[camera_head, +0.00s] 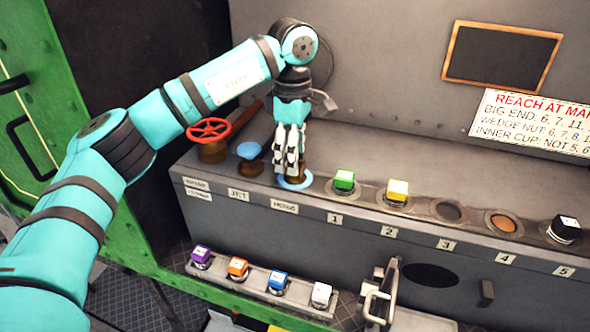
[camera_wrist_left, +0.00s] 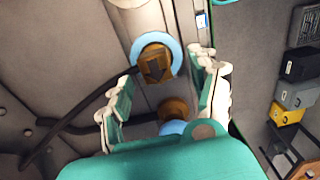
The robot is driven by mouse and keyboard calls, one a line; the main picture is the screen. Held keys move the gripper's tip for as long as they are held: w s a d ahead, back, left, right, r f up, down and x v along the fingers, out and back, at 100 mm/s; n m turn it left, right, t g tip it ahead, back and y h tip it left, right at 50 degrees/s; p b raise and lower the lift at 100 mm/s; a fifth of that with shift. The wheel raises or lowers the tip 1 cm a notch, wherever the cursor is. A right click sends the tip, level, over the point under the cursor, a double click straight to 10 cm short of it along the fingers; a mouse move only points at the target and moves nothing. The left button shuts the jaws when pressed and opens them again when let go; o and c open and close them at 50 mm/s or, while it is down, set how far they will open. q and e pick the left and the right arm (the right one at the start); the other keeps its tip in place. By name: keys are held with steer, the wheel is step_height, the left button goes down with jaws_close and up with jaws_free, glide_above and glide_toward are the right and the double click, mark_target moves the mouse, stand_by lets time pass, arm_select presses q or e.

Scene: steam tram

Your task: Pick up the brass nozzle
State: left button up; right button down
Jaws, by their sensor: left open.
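A squarish brass piece (camera_wrist_left: 155,65), which looks like the brass nozzle, sits within a light blue ring in the left wrist view. My left gripper (camera_wrist_left: 162,72) is open, with one finger on each side of this piece; I cannot tell whether they touch it. My right gripper is not in view.
A red handwheel (camera_head: 209,130) stands left of the blue-topped fitting. Green (camera_head: 344,181) and yellow (camera_head: 397,190) capped blocks sit right of my gripper, with a black one (camera_head: 565,229) farther right. A lower rack (camera_head: 262,287) holds several coloured blocks.

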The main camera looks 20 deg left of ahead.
arm_select(q)
steer(key=f, duration=0.1)
steer(key=f+p, duration=0.1)
steer(key=f, duration=0.1)
steer(key=shift+w+d+f+p, duration=0.1)
steer(key=shift+w+f+p, duration=0.2)
steer(key=shift+f, duration=0.3)
steer(key=shift+s, duration=0.1)
jaws_close()
